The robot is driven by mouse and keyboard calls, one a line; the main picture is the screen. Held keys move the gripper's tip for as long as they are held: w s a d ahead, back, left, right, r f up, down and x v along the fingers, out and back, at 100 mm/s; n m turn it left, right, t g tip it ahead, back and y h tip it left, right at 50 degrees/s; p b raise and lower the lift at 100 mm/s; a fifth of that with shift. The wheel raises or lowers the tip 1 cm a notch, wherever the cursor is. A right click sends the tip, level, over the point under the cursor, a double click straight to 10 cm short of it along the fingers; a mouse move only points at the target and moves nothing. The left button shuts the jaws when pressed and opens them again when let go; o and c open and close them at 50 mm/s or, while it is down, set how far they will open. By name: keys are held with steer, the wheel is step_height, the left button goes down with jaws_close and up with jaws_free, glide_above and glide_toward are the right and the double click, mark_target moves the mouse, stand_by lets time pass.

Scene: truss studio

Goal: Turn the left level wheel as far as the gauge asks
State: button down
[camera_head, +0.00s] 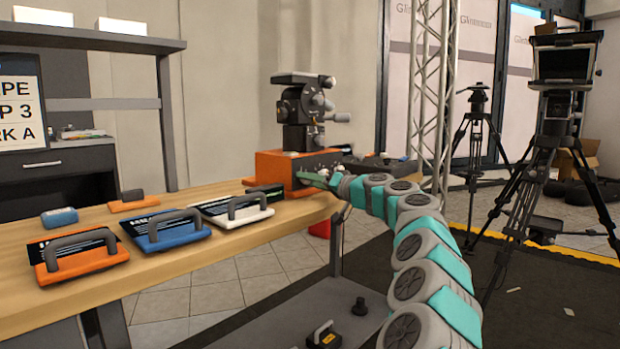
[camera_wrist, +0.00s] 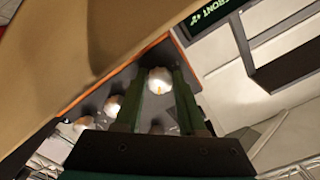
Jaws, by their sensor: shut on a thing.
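In the wrist view my gripper (camera_wrist: 160,84) is shut on a white, round wheel (camera_wrist: 159,74) with a small yellow-orange mark, one green finger on each side. Two more pale wheels (camera_wrist: 112,105) sit in a row to its left on the dark face. I cannot tell from the wrist view alone which one is the left wheel. In the head view my gripper (camera_head: 312,178) is at the front of the orange base (camera_head: 270,172); the wheel is hidden there.
A dark tripod head (camera_head: 300,110) stands on the orange base at the wooden table's (camera_head: 200,255) far end. Handled plates in orange (camera_head: 85,262), blue (camera_head: 165,236) and white (camera_head: 235,213) lie along the table. A truss (camera_head: 437,80) and tripods stand behind, to the right.

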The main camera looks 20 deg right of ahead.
steer(key=shift+m, duration=0.5)
steer(key=c, duration=0.5)
jaws_free()
steer(key=shift+s+d, duration=0.1)
steer(key=shift+v, duration=3.8)
